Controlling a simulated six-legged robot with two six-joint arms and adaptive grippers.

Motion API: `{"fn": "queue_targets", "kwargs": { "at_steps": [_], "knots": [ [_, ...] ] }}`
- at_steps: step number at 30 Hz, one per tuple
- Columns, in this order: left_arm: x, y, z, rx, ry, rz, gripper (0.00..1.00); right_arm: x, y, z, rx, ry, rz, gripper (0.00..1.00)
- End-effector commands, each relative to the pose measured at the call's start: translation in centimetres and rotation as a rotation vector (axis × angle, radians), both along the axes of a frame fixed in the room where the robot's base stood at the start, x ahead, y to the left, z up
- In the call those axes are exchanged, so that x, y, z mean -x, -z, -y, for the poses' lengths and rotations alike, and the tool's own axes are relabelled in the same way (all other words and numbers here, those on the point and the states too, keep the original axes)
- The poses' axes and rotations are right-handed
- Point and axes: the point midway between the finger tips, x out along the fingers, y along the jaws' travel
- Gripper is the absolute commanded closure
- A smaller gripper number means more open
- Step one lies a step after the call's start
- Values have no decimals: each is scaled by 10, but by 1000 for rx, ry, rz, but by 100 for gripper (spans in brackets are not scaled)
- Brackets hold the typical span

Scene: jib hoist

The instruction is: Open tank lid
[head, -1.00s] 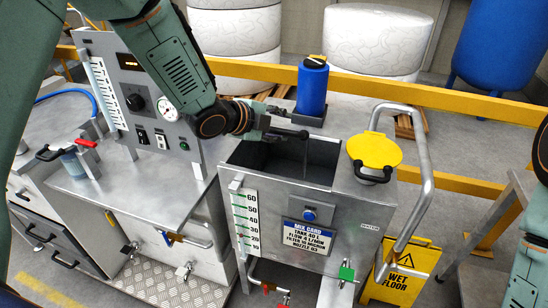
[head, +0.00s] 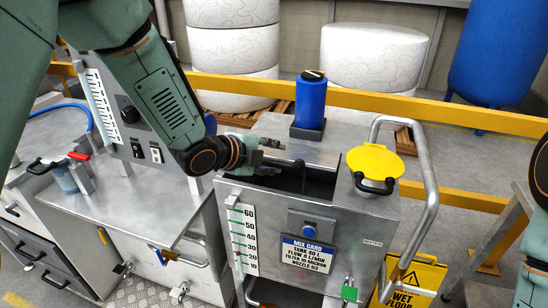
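The steel mixing tank (head: 345,225) stands in the middle, with a dark rectangular opening (head: 318,183) in its top. A round yellow lid (head: 375,160) with a black handle (head: 374,185) lies on the tank top, right of the opening. It appears shut. My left gripper (head: 285,154) is over the back left of the opening, well left of the yellow lid. Its fingers look apart, with nothing clearly held between them. Dark parts below the fingers are hard to make out. My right gripper is out of view; only parts of my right arm show at the right edge.
A bent steel rail (head: 428,190) rises right of the lid. A blue bottle (head: 310,98) stands behind the opening. A control panel (head: 125,105) is at left. A yellow barrier (head: 460,118) crosses behind, and a wet-floor sign (head: 418,280) stands at lower right.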

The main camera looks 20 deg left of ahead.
Motion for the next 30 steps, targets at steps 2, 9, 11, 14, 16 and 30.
{"fn": "queue_targets", "kwargs": {
  "at_steps": [2,9,11,14,16,30],
  "knots": [
    [3,-5,-3,3,-4,1,63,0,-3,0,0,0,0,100],
    [14,-13,-8,3,-2,1,63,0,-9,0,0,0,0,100],
    [17,-15,-9,3,-2,2,63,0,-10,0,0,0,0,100],
    [21,-18,-12,3,-2,2,63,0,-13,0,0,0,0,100],
    [24,-20,-14,3,-2,2,63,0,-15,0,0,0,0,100],
    [46,-34,-25,3,-2,-1,63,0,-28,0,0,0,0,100]
  ]
}}
